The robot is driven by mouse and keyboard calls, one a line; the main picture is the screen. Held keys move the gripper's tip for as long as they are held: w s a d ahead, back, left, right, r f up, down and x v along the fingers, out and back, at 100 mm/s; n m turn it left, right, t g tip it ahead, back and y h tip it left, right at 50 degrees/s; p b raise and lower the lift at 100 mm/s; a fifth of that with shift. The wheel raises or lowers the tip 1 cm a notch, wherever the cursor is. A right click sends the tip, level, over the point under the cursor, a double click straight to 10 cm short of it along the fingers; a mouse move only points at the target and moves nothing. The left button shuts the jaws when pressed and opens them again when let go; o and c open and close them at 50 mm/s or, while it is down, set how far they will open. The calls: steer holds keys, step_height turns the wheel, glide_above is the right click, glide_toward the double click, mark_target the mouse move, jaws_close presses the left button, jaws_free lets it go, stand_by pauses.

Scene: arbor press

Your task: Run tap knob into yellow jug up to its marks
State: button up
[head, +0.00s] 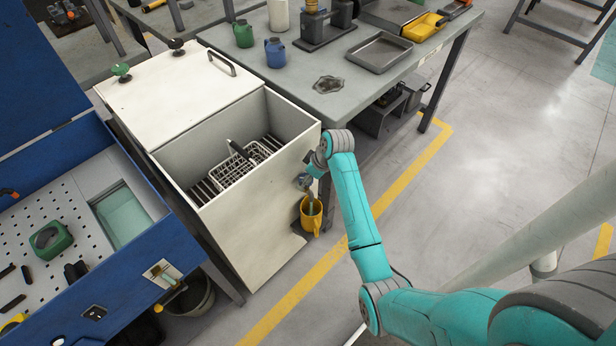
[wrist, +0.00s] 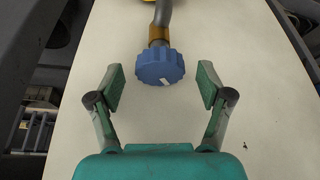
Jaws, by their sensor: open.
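The yellow jug (head: 311,215) stands on a small ledge at the front of the white tank, under the tap. In the wrist view only a sliver of yellow shows at the top edge, above the tap pipe (wrist: 163,20). The blue tap knob (wrist: 159,66) has a ribbed rim and a small white mark on its face. My gripper (wrist: 159,88) is open, with one finger on each side of the knob and clear of it. In the head view my gripper and the knob are mostly hidden by my wrist. The jug's marks and its fill level cannot be made out.
The white tank (head: 262,225) is open on its near half, with a wire basket (head: 240,165) inside. A grey bench (head: 345,85) with a tray (head: 378,51) and blue and green jugs stands behind. A blue cabinet (head: 150,250) is at left.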

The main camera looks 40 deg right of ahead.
steer(key=c, duration=1.2)
steer(key=shift+o, duration=0.2)
steer(key=shift+a+m+h, duration=0.15)
steer(key=shift+m+h, duration=0.55)
steer(key=shift+m, duration=1.2)
steer(key=o, duration=1.2)
steer(key=shift+c, duration=0.2)
steer(key=v, duration=1.2)
